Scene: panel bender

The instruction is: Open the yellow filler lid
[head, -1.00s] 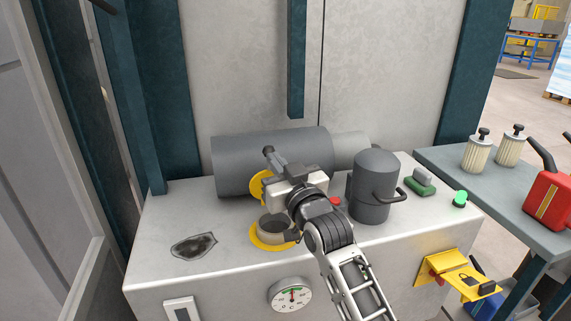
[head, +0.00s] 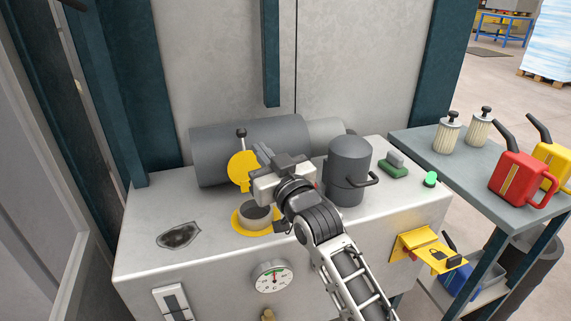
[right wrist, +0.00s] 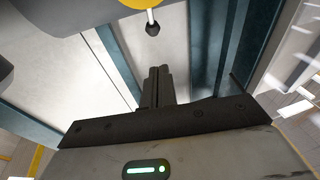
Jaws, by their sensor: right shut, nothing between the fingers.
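The yellow filler lid (head: 241,168) stands upright behind the open filler neck (head: 256,216), with its black knob (head: 241,132) on a pale stem pointing up. The neck is a short grey cylinder in a yellow ring, and its dark mouth shows. My right gripper (head: 262,153) is just right of the lid, above and behind the neck, its fingers shut and empty. In the right wrist view the shut fingers (right wrist: 155,86) point at the tank and wall, with the lid's edge (right wrist: 138,3) and knob (right wrist: 152,29) beyond them, apart from the fingertips. My left gripper is out of view.
A grey cylinder (head: 215,155) lies behind the lid. A dark grey canister (head: 349,165) stands right of my gripper. A dark patch (head: 180,236) marks the top at left. A side table holds filters (head: 447,134) and a red can (head: 522,180).

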